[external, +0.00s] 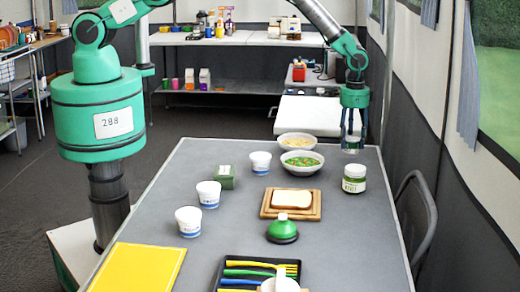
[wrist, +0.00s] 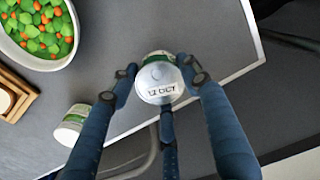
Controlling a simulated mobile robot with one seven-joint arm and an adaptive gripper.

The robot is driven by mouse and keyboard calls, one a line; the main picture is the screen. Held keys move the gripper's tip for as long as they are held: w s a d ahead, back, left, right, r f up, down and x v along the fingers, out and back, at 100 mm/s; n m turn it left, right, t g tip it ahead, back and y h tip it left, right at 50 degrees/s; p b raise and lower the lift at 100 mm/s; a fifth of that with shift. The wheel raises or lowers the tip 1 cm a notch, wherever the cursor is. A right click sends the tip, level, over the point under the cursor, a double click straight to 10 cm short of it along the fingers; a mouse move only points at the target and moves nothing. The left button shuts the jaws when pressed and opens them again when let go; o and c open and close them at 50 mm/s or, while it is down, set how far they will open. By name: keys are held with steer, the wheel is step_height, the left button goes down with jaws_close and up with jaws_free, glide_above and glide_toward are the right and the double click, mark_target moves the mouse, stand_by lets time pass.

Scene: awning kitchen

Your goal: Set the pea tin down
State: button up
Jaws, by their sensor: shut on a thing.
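My gripper (external: 353,128) is at the far right corner of the grey table (external: 230,250), pointing down.
A green-labelled jar (external: 353,179) stands just nearer along the right side. A bowl of peas and carrots (external: 302,162), another bowl (external: 297,141) and bread on a board (external: 268,212) lie to the left. A chair (external: 416,215) stands at the right edge.

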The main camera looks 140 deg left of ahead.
mark_target(351, 149)
steer(key=shift+f, duration=1.8)
steer(key=shift+f+b, duration=0.2)
steer(key=shift+b, duration=0.1)
steer(key=o, duration=1.3)
steer(key=shift+c, duration=0.2)
steer(key=shift+r, duration=0.2)
step_height(351, 149, up, 12)
steer(key=shift+p, duration=0.65)
